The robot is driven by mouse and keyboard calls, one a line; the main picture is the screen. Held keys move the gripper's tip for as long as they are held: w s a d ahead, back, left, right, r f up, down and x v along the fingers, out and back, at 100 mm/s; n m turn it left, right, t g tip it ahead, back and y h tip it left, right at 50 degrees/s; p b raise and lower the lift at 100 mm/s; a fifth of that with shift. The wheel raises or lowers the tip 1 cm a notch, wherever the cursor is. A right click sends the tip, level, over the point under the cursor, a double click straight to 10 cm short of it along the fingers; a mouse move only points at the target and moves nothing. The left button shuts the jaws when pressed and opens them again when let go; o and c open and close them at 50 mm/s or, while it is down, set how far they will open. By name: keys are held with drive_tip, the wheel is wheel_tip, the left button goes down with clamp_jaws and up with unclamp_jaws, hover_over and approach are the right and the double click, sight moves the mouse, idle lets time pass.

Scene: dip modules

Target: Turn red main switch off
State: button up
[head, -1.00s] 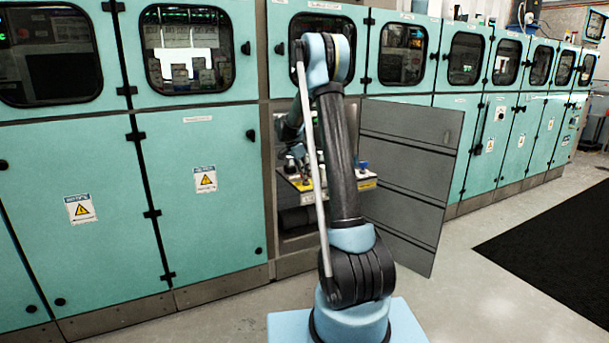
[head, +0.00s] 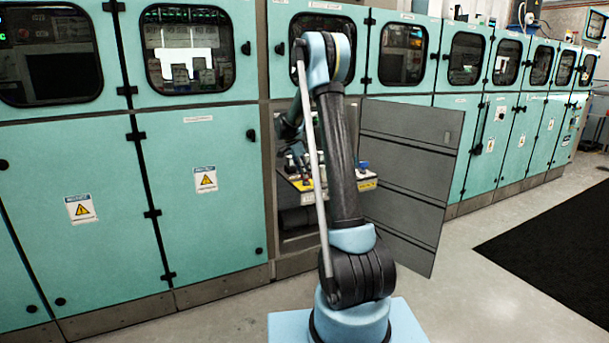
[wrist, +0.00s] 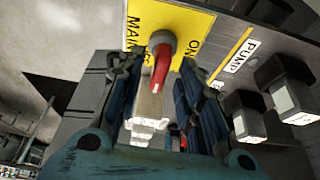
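The red main switch (wrist: 161,52) shows in the wrist view on a yellow plate (wrist: 178,18) printed "MAIN" and "ON". Its handle, with a white line, points down the picture toward my gripper, while "ON" is to its right. My gripper (wrist: 160,76) is open, with one dark finger on each side below the switch knob. The handle's end lies near the gap between the fingertips; I cannot tell whether they touch it. In the head view my arm covers most of the gripper and the switch is not clear.
Dark square push-buttons, one by a "PUMP" label (wrist: 240,56), sit close to the right finger. In the head view an open grey cabinet door (head: 410,165) stands right of my arm. Closed green cabinets (head: 90,220) line the left.

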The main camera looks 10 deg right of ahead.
drive_tip(key=v, duration=1.1)
drive_tip(key=shift+a, duration=0.1)
drive_tip(key=shift+s, duration=0.15)
